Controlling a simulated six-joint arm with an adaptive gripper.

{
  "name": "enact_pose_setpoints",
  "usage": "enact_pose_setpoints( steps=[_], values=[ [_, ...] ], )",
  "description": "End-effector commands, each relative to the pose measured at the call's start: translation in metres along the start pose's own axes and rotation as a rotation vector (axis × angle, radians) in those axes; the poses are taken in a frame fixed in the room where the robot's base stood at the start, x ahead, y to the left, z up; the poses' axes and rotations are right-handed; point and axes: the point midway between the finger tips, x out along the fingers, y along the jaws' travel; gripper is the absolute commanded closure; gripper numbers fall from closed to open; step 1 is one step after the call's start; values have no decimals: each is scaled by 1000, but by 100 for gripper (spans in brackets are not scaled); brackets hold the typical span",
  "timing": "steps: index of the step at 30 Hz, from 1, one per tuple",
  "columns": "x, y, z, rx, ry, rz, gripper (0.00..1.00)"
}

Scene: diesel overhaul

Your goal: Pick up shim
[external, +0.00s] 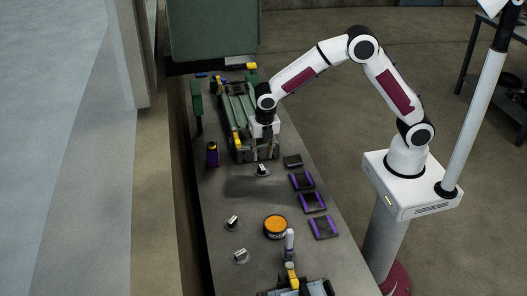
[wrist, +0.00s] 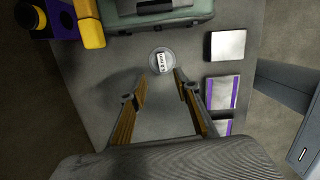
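A small round grey disc with a white label (wrist: 162,60), which looks like a shim, lies on the bench just beyond my fingertips in the wrist view. In the external view a matching labelled disc (external: 262,171) lies in front of the green block. Two more such discs lie nearer the camera, one (external: 233,223) at the left and one (external: 241,257) below it. My gripper (wrist: 160,88) is open and empty, its two fingers apart with bare bench between them. In the external view my gripper (external: 264,146) is over the front end of the green block, its fingertips hard to make out.
The green engine block (external: 240,115) stands behind the disc. A purple-and-yellow bottle (external: 212,153) stands left. An orange-topped tin (external: 276,226) stands nearer the camera. Bare bench surrounds the disc.

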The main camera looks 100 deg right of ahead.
Motion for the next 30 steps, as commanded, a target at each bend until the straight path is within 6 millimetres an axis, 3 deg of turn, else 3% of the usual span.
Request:
enact_pose_setpoints(
  steps=[15, 30],
  values=[
    [26, -1, 0, 2, 1, -2, 69],
    [34, -2, 1, 3, 1, -2, 69]
  ],
)
